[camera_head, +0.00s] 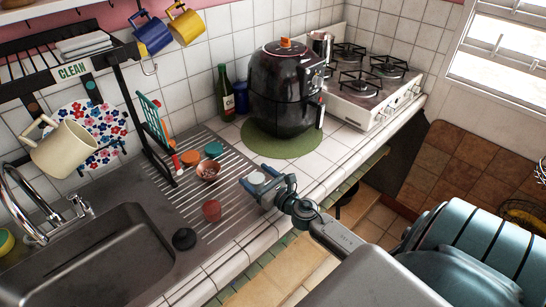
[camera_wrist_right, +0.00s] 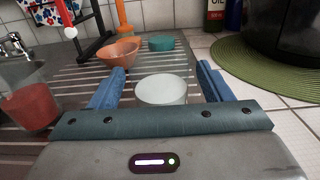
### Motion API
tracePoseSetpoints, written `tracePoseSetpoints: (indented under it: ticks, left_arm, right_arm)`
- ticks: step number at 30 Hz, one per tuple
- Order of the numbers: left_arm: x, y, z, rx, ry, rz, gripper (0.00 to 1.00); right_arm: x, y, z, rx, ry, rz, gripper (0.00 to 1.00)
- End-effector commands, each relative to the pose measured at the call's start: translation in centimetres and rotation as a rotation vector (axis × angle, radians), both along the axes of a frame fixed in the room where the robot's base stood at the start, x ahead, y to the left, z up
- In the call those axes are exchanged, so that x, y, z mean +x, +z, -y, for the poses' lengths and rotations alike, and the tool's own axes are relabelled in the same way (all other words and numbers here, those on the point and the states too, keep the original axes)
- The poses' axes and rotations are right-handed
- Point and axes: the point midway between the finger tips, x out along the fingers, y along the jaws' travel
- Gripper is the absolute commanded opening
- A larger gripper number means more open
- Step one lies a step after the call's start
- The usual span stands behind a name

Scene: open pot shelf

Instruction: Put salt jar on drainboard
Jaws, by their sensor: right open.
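A small white jar (camera_wrist_right: 162,90), which I take for the salt jar, stands upright between the fingers of my right gripper (camera_wrist_right: 162,72). The gripper is open, with a gap on each side of the jar. In the head view the right gripper (camera_head: 262,184) is over the right end of the ribbed metal drainboard (camera_head: 232,168), and the jar's pale top (camera_head: 257,179) shows between the fingers. The jar's base is partly hidden, so I cannot tell whether it rests on the drainboard or on its edge. My left gripper is not in view.
On the drainboard are a terracotta bowl (camera_head: 208,170), a teal-topped pot (camera_head: 213,149), a reddish cup (camera_head: 211,210) and a dark round item (camera_head: 184,239). The sink (camera_head: 90,260) lies left. A black air fryer (camera_head: 285,90) stands on a green mat (camera_head: 281,147).

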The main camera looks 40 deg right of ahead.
Motion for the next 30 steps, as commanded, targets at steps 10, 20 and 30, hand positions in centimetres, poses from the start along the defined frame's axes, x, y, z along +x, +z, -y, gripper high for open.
tracePoseSetpoints:
  ticks: [10,20,30]
  left_arm:
    - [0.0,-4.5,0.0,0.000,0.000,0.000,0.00]
    - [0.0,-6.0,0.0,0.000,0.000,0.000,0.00]
    - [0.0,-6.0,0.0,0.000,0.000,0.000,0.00]
  right_arm:
    - [-6.7,-0.7,0.4,-0.003,0.005,-0.003,0.72]
    - [-9.2,-0.2,0.7,-0.001,0.001,-0.001,0.72]
    - [-9.3,0.0,0.7,0.000,0.001,0.000,0.72]
